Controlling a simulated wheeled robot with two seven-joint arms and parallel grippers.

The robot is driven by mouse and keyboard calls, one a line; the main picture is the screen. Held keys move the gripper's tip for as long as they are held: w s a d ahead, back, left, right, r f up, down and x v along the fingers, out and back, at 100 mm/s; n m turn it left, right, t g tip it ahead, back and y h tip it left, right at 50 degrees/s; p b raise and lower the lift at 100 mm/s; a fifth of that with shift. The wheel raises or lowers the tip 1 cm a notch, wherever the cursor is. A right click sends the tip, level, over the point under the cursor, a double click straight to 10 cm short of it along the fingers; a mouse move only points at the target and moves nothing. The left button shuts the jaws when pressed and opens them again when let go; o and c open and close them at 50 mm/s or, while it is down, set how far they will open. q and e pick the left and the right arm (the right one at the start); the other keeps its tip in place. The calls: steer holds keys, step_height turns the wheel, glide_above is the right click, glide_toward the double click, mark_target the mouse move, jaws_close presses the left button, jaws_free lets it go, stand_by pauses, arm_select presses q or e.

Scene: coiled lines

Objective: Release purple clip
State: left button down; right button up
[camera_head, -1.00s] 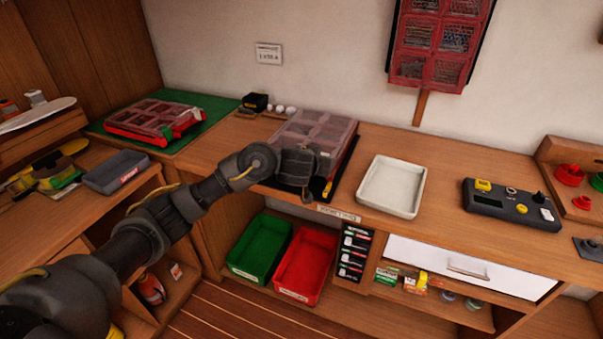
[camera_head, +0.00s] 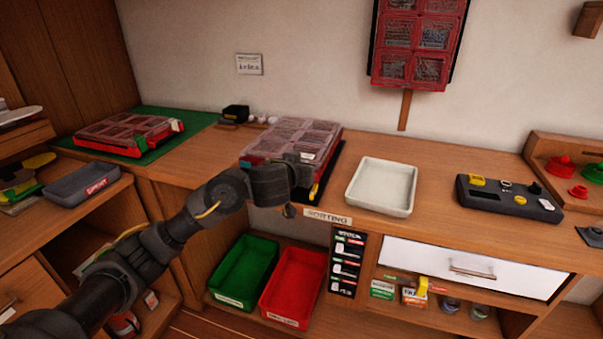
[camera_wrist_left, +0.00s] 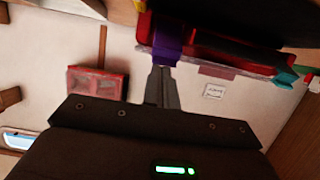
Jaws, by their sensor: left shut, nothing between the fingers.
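A red case with a clear compartment lid (camera_head: 300,137) lies on the bench at the middle of the head view. Its front edge (camera_wrist_left: 205,48) shows upside down in the left wrist view. The purple clip (camera_wrist_left: 167,42) sits on that edge in the left wrist view; in the head view I cannot make it out, with my arm in front. My left gripper (camera_head: 303,172) is at the case's front edge. Its fingers (camera_wrist_left: 161,72) are shut and empty, with the tips at the purple clip; I cannot tell whether they touch. A teal clip (camera_wrist_left: 286,78) is farther along the edge.
A white tray (camera_head: 381,186) stands right of the case, and a dark control box (camera_head: 508,198) beyond it. Another red case (camera_head: 125,134) lies on a green mat at the left. Green (camera_head: 244,272) and red (camera_head: 293,287) bins are below the bench.

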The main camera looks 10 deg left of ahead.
arm_select(q)
steer(key=shift+s+b, duration=0.1)
steer(key=shift+b, duration=0.5)
arm_select(e)
steer(key=w+a+r, duration=0.2)
steer(key=w+a, duration=0.1)
steer(key=w, duration=0.2)
steer(key=shift+w+r, duration=0.25)
steer(key=shift+r, duration=0.05)
steer(key=shift+s, duration=0.1)
